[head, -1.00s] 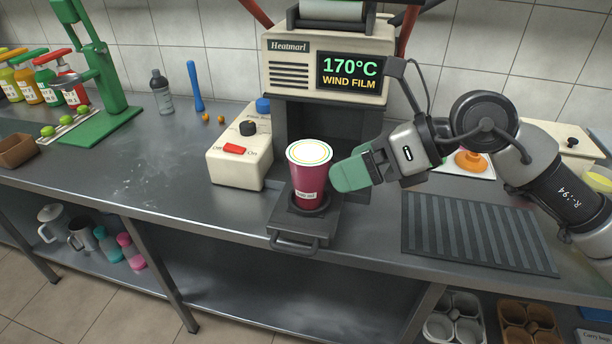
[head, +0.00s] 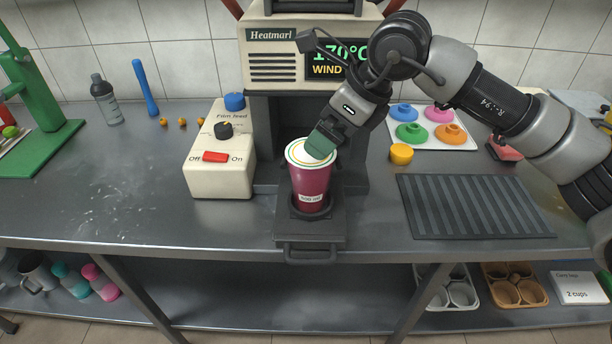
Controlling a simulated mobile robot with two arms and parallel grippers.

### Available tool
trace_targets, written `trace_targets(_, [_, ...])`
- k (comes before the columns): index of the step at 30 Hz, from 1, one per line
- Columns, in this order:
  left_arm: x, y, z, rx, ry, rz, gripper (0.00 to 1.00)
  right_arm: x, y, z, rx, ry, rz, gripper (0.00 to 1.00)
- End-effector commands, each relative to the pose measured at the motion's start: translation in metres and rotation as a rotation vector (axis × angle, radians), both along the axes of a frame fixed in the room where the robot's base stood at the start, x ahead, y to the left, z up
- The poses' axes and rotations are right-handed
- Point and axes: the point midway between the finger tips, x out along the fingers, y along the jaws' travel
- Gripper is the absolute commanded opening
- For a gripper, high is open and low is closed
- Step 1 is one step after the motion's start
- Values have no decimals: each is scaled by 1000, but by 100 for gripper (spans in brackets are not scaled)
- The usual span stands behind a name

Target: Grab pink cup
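The pink cup (head: 311,182) stands upright in the round holder of the sealing machine's pulled-out tray (head: 310,238). Its top is covered by a white lid or film with coloured rings. My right gripper (head: 322,143) has green fingertips and comes down from the upper right. Its fingertips overlap the right part of the cup's top in the head view. Whether they touch the cup, and how far apart the fingers are, cannot be told. My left gripper is not in view.
The sealing machine (head: 285,60) stands right behind the cup. A control box (head: 221,150) with a red switch is close on the left. A dark ribbed mat (head: 470,205) lies at right, with a yellow lid (head: 401,153) behind it.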

Motion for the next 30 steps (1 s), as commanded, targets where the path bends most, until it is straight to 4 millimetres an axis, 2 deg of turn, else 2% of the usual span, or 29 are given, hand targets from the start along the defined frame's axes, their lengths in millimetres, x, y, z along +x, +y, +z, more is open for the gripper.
trace_targets(4, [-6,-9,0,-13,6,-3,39,3,10,-18,0,1,2,100])
trace_targets(8, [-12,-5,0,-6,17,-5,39,5,13,-25,1,0,0,100])
trace_targets(16, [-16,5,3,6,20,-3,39,10,28,-60,1,3,3,100])
trace_targets(24, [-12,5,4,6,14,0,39,12,31,-66,2,-1,2,100])
trace_targets(25, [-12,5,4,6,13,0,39,12,31,-66,2,-1,2,98])
trace_targets(30, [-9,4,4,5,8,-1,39,12,31,-66,2,0,1,72])
